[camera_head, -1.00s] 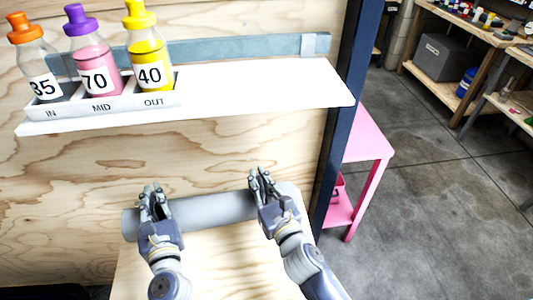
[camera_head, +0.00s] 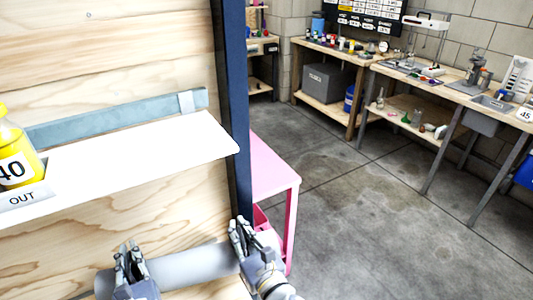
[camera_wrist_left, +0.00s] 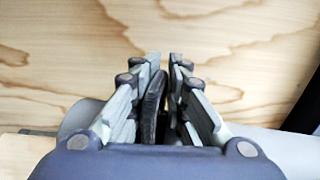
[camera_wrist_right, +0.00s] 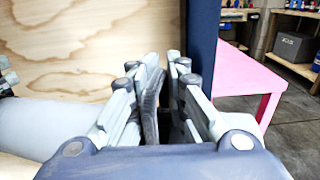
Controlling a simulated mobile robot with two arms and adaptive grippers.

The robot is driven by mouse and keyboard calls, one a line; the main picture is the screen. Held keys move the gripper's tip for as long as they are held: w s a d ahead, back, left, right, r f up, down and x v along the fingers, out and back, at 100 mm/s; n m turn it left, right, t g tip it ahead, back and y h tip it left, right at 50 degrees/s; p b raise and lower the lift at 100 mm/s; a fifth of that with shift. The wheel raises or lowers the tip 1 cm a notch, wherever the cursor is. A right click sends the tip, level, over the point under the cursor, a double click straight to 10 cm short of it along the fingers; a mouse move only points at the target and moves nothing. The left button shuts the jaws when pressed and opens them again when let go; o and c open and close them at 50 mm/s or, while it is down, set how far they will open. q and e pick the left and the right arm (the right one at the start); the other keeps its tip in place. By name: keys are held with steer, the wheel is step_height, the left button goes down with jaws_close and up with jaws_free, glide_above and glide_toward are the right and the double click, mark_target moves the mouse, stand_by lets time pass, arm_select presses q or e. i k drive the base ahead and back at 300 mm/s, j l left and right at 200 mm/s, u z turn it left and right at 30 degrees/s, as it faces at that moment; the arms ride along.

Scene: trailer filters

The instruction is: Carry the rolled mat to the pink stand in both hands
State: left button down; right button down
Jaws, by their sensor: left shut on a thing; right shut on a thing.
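The rolled mat is a grey cylinder (camera_head: 192,267) lying level at the bottom of the head view, in front of the plywood wall. My left gripper (camera_head: 128,252) is shut on it near its left end. My right gripper (camera_head: 240,228) is shut on it near its right end. The mat also shows in the right wrist view (camera_wrist_right: 45,125), passing under the fingers. The pink stand (camera_head: 272,172) is to the right, just beyond the dark blue post. Its top is bare where it shows, and part of it is hidden behind the post.
The dark blue post (camera_head: 232,110) stands between the plywood wall and the pink stand, close to my right gripper. A white shelf (camera_head: 150,155) with a yellow bottle (camera_head: 15,160) juts out above the mat. Workbenches (camera_head: 440,85) stand at the back right. The grey floor (camera_head: 370,220) is clear.

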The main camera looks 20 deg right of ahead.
mark_target(251, 154)
steer(key=z, duration=2.15)
steer(key=i+l+z, duration=0.1)
steer(key=i+z, duration=0.35)
steer(key=i+u, duration=0.75)
steer(key=i, duration=0.15)
steer(key=i+j+u, duration=0.1)
steer(key=i+u, duration=0.35)
steer(key=i, duration=0.15)
steer(key=i+l+u, duration=0.15)
steer(key=i+u, duration=0.25)
steer(key=i, duration=0.15)
steer(key=i+u, duration=0.4)
steer(key=i, duration=0.15)
steer(key=i+u, duration=0.4)
steer(key=i, duration=0.15)
steer(key=i+u, duration=0.15)
steer(key=u, duration=0.3)
steer(key=i+l+u, duration=0.1)
steer(key=u, duration=1.4)
